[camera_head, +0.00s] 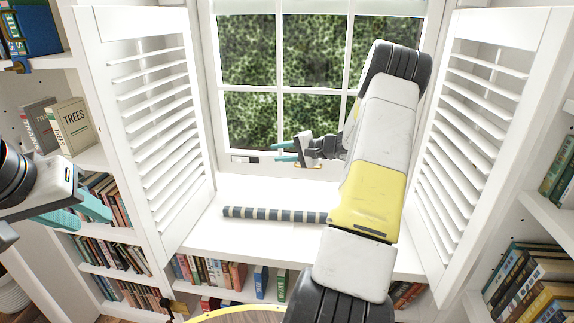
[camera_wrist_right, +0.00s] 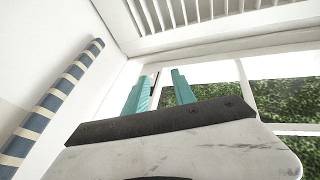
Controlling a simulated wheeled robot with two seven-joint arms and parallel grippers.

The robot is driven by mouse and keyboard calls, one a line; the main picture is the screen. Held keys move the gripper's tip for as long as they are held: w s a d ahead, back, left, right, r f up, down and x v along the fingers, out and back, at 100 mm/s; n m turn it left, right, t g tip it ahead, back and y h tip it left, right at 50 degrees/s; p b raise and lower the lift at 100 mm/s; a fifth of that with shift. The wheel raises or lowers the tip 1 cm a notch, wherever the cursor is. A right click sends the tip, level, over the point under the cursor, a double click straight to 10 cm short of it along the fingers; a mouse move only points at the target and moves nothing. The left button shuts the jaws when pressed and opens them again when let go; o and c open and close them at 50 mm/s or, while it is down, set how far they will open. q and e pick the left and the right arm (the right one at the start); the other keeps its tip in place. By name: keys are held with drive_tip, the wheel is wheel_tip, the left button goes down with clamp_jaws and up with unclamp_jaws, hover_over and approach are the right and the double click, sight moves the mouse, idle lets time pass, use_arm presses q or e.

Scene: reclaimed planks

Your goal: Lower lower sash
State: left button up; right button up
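The window's lower sash (camera_head: 247,107) has white bars and panes with green foliage behind. Its bottom rail sits low in the frame, near the sill, and a small dark-and-white fitting (camera_head: 245,159) shows on it. Whether the sash is fully down I cannot tell. My right gripper (camera_head: 284,151) is in front of the bottom rail, its teal fingers pointing left and apart, with nothing between them. The fingers (camera_wrist_right: 160,92) also show apart in the right wrist view, beside the window. My left gripper (camera_head: 92,207) is at the far left, away from the window; its finger gap is unclear.
A striped roll (camera_head: 270,214) lies on the white window seat (camera_head: 240,238), partly behind my right arm; it also shows in the wrist view (camera_wrist_right: 55,105). Open louvred shutters flank the window, left (camera_head: 150,110) and right (camera_head: 470,140). Bookshelves stand on both sides.

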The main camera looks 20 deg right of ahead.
drive_tip(key=d+f+m+t+h, duration=0.55)
drive_tip(key=d+f, duration=0.75)
drive_tip(key=d, duration=0.4)
drive_tip(key=x, duration=0.8)
drive_tip(key=shift+w+f+m+g, duration=0.2)
drive_tip(key=shift+f+m+g, duration=0.15)
drive_tip(key=shift+f+m, duration=0.1)
drive_tip(key=shift+y, duration=0.25)
drive_tip(key=shift+c, duration=0.2)
clamp_jaws()
